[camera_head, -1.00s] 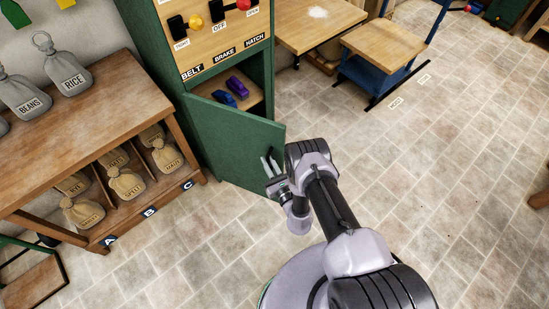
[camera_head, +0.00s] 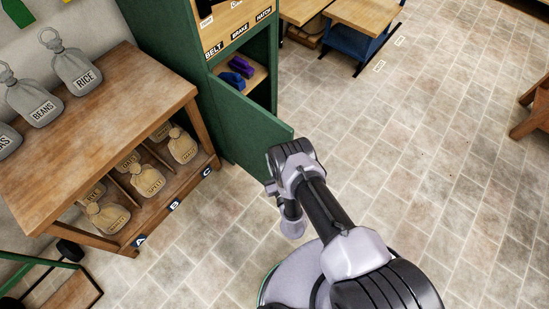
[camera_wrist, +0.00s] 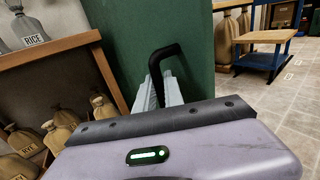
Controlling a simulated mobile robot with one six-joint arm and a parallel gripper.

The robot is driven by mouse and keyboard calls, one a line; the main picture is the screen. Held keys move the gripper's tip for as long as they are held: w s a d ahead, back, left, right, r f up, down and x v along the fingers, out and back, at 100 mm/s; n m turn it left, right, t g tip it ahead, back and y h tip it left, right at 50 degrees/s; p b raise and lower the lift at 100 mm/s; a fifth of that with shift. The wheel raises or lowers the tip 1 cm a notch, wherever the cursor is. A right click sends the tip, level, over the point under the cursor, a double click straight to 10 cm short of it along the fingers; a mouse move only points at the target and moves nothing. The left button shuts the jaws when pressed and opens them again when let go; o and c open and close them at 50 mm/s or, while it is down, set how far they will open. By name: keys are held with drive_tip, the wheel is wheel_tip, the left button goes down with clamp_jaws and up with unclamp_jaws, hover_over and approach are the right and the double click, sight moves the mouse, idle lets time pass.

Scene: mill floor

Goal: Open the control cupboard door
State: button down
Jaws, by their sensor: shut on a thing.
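The green control cupboard (camera_head: 222,98) stands at the upper middle of the head view. Its green door (camera_head: 238,134) is swung part way out, and the inside shows behind it. A black bent handle (camera_wrist: 165,53) on the door's front face shows in the wrist view. My gripper (camera_wrist: 160,86) is shut on this handle, its two pale fingers around it. In the head view my arm hides the fingers and handle.
A blue and a purple object (camera_head: 241,67) lie on the cupboard's shelf. A wooden bench (camera_head: 110,110) with sacks stands close to the cupboard's left. A blue-framed wooden table (camera_head: 365,22) is at the back. The tiled floor to the right (camera_head: 430,150) is clear.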

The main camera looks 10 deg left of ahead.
drive_tip(key=shift+a+r, duration=0.1)
drive_tip(key=shift+a, duration=0.15)
drive_tip(key=shift+w, duration=0.1)
drive_tip(key=c, duration=1.5)
unclamp_jaws()
drive_tip(key=shift+o, duration=0.2)
drive_tip(key=shift+d, duration=0.1)
